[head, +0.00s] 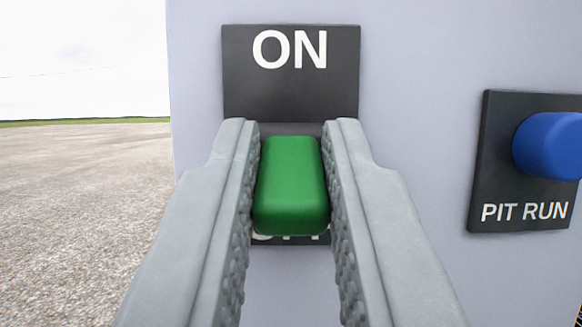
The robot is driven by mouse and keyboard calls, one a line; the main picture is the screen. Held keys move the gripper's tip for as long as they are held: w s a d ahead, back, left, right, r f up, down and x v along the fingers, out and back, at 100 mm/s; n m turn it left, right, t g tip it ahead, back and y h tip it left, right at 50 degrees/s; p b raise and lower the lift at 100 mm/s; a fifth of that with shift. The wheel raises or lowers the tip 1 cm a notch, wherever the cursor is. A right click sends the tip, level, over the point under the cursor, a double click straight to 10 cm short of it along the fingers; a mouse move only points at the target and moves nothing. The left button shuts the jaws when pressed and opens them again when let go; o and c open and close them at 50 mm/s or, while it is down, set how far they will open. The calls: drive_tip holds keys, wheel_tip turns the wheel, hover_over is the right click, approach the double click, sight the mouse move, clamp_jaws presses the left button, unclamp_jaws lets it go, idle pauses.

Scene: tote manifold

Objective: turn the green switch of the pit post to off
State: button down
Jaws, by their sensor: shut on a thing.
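The green switch (291,186) is a rounded upright block on a dark plate (240,85) on the pit post (420,60). The plate reads ON in white above the switch. White lettering below is mostly hidden behind the switch. My gripper (290,180) has one finger on each side of the green switch and is shut on it. The fingers cover the plate's lower sides. I cannot tell from this view which way the switch is set.
A blue knob (550,146) sticks out from a dark plate marked PIT RUN (520,210) to the right of my gripper. The post's left edge is near, with open gravel ground (80,210) beyond it.

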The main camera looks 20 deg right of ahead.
drive_tip(key=shift+f, duration=0.15)
idle(0.4)
drive_tip(key=c, duration=1.3)
unclamp_jaws()
drive_tip(key=v, duration=1.7)
drive_tip(key=shift+a+f, duration=0.1)
drive_tip(key=shift+f, duration=0.3)
drive_tip(key=shift+h, duration=0.3)
